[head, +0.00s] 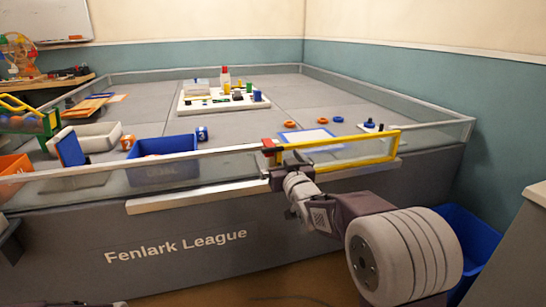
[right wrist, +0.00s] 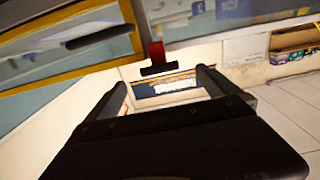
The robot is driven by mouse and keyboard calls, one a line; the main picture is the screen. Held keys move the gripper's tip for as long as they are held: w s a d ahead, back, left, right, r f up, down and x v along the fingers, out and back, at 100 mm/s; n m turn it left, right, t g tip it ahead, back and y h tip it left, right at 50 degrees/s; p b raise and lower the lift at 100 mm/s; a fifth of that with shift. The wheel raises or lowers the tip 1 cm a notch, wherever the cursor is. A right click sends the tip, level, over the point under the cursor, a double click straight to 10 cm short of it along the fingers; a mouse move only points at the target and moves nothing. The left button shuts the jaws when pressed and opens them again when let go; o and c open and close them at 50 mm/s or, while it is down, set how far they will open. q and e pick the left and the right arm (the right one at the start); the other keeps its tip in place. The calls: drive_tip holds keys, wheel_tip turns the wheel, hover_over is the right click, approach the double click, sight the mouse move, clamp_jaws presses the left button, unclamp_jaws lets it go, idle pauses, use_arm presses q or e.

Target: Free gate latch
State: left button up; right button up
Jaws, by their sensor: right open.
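The yellow-framed gate (head: 395,146) stands in the clear front wall of the arena, and its yellow frame also shows in the right wrist view (right wrist: 72,72). The small red latch (head: 268,146) is at the gate's left end. In the right wrist view the red latch (right wrist: 157,51), with a black part below it, lies just beyond the fingertips. My right gripper (head: 287,160) is at the latch end of the gate; its two fingers (right wrist: 162,85) are apart with nothing held between them. Whether a finger touches the latch cannot be told.
The arena floor (head: 240,118) holds a blue bin (head: 165,145), a grey tray (head: 95,137), orange rings (head: 291,124) and a white board (head: 200,104) with small parts. A blue bin (head: 462,235) stands outside at right. The clear wall runs along the front.

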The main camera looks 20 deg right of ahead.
sight(273, 151)
drive_tip(key=w+b, duration=0.1)
drive_tip(key=w, duration=0.5)
drive_tip(key=shift+a, duration=0.1)
